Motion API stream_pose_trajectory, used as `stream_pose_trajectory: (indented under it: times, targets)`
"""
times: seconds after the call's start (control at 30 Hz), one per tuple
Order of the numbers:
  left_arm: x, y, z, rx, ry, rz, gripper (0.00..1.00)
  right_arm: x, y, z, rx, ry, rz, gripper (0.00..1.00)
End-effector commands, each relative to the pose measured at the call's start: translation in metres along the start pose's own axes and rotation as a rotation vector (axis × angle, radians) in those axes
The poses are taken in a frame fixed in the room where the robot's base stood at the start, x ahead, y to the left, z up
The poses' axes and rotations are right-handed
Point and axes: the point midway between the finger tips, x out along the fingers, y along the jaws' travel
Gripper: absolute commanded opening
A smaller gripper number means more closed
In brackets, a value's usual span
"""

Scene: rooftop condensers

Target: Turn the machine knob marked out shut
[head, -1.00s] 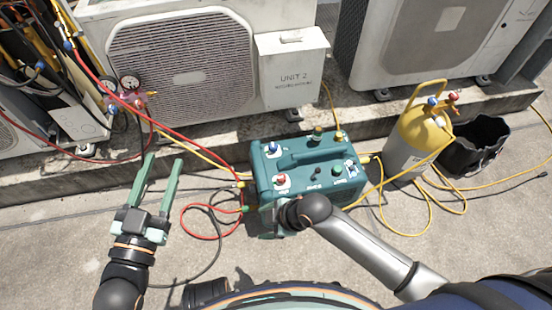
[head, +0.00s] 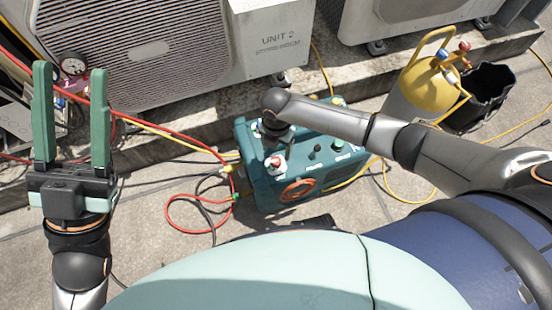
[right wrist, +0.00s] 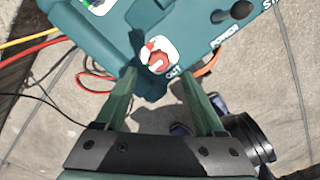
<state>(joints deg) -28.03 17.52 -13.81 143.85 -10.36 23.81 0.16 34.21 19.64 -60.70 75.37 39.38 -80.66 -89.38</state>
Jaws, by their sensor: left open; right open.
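The teal machine (head: 318,176) stands on the paving. Its red knob (head: 275,164) is on the top left corner; in the right wrist view the red knob (right wrist: 157,61) sits on a white plate with the word OUT beside it. My right gripper (right wrist: 157,78) is open, its fingertips apart on either side below the knob; I cannot tell whether they touch the machine. In the head view my right wrist hides that gripper and part of the machine's top. My left gripper (head: 71,72) is open and empty, raised at the left, away from the machine.
A yellow-topped cylinder (head: 430,88) and a black bucket (head: 486,98) stand at the right. Red and yellow hoses (head: 185,137) run to the machine's left side. Condenser units (head: 130,45) stand behind on a concrete ledge. The paving by the left hoses is mostly clear.

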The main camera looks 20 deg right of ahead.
Motion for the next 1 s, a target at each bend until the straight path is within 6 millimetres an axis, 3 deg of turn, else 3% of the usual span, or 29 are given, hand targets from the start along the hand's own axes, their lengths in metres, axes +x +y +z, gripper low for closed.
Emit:
stream_pose_trajectory:
  times: [0.03, 0.1, 0.3, 0.7, 1.0]
  targets:
    - [-0.008, 0.004, 0.008, -0.009, -0.002, 0.002, 0.5, 0.017, 0.0, -0.001, 0.0, 0.002, -0.001, 0.71]
    - [-0.012, 0.007, 0.013, -0.015, -0.006, 0.003, 0.5, 0.03, 0.0, -0.001, 0.0, 0.002, 0.0, 0.71]
    - [-0.021, 0.013, 0.023, -0.012, -0.014, 0.01, 0.5, 0.054, 0.0, -0.001, 0.001, 0.001, 0.001, 0.71]
    - [-0.022, 0.014, 0.025, -0.007, -0.017, 0.014, 0.5, 0.059, 0.001, -0.001, 0.0, 0.001, 0.002, 0.71]
    - [-0.022, 0.014, 0.025, -0.008, -0.018, 0.013, 0.5, 0.059, 0.001, -0.001, 0.001, 0.001, 0.002, 0.4]
